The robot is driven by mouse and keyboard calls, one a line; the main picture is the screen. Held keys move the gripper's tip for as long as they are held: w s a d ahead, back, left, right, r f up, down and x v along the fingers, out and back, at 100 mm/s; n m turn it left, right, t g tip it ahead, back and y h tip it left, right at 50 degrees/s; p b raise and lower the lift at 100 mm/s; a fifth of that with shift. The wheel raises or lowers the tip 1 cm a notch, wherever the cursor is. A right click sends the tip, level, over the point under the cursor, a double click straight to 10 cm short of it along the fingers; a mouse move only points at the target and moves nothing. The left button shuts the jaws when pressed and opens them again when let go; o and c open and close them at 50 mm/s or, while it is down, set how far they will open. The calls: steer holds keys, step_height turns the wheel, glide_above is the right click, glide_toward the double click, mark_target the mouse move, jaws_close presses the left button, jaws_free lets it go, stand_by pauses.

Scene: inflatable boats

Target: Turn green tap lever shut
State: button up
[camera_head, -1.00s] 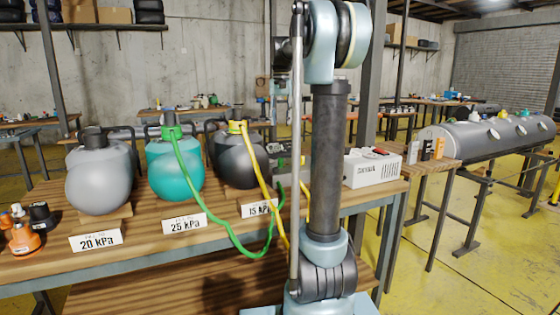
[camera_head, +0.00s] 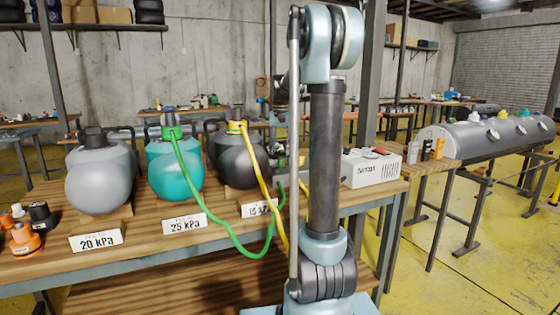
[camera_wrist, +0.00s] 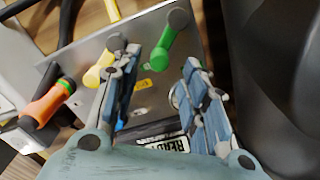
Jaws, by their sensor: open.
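The green tap lever (camera_wrist: 168,40) shows at the top middle of the wrist view, with a round grey pivot cap at its upper end, on a grey metal plate (camera_wrist: 138,97). My gripper (camera_wrist: 160,61) is open, its two blue-grey fingers pointing toward the plate. The lever's lower end appears between the fingertips; I cannot tell whether either finger touches it. A yellow lever (camera_wrist: 99,70) lies just left of the left finger, partly hidden by it. In the head view my arm hides the gripper and most of the tap plate.
An orange-handled lever or fitting (camera_wrist: 46,106) is at the left of the wrist view. A large dark rounded body (camera_wrist: 275,70) stands close on the right. In the head view a green hose (camera_head: 208,210) and a yellow hose (camera_head: 262,178) run from the teal and dark tanks.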

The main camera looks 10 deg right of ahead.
steer(key=shift+f, duration=2.3)
jaws_close()
